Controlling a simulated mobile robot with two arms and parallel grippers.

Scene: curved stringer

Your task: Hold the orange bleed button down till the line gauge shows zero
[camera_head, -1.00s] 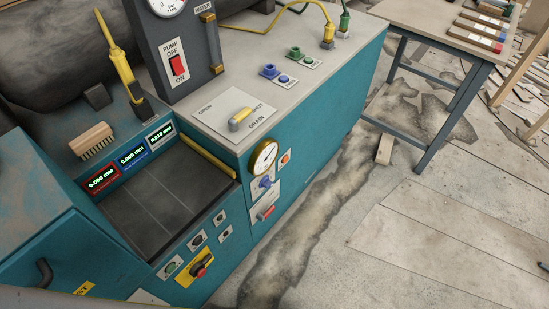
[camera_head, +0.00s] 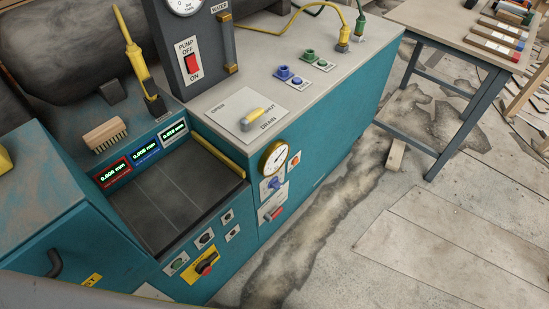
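The orange bleed button (camera_head: 295,159) is a small round button on a pale plate on the front of the teal machine. It sits just right of the line gauge (camera_head: 273,158), a round white dial with a brass rim. The gauge has a dark needle, but its reading is too small to tell. Nothing touches the button in this view. Neither of my grippers is in view.
Below the gauge are a blue valve knob (camera_head: 274,184) and a red-handled lever (camera_head: 273,214). A workbench (camera_head: 437,30) stands at the right. The floor before the machine is mostly clear.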

